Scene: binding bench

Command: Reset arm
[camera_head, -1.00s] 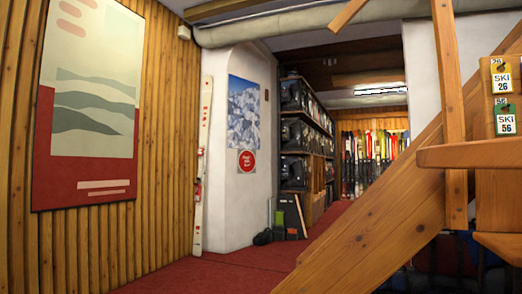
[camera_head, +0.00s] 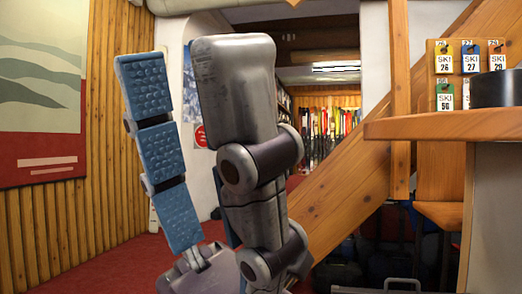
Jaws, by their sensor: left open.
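My left gripper (camera_head: 188,58) stands large and close in the camera_head view, its fingers pointing up. One finger shows its blue dimpled pads on the left. A thick grey metal finger stands to the right of it, and the two are spread apart. I see nothing held between them. The gripper hides part of the white wall, the shelves and the red floor behind it. My right gripper is not in view.
A wooden counter (camera_head: 440,126) juts in at the right, with a dark round object (camera_head: 499,88) on it. Numbered ski tags (camera_head: 471,58) hang on a board behind. A slanting wooden beam (camera_head: 345,192) crosses behind the gripper. Red carpet (camera_head: 130,266) lies lower left.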

